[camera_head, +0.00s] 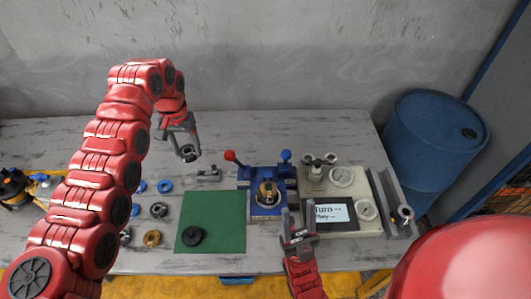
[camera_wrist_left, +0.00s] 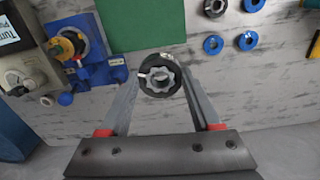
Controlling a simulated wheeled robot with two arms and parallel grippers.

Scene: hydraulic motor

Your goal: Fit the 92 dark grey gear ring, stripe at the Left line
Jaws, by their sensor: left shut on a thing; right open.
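My left gripper (camera_head: 188,151) is shut on a dark grey gear ring (camera_wrist_left: 149,88) and holds it up in the air, left of the blue fixture. The ring shows a toothed opening and a white stripe on its left side in the left wrist view. The blue fixture (camera_head: 254,207) stands mid-table with a brass-coloured motor body (camera_head: 267,190) upright in it. It also shows at upper left in the left wrist view (camera_wrist_left: 97,74). My right gripper (camera_head: 298,222) is open and empty at the fixture's front right. Line markings are too small to read.
A green mat (camera_head: 225,215) with a dark round part (camera_head: 194,235) lies left of the fixture. Several blue and metal rings lie farther left. A cream gauge unit with a screen (camera_head: 330,214) stands right. Red (camera_head: 230,156) and blue (camera_head: 286,155) knobs rise behind the fixture.

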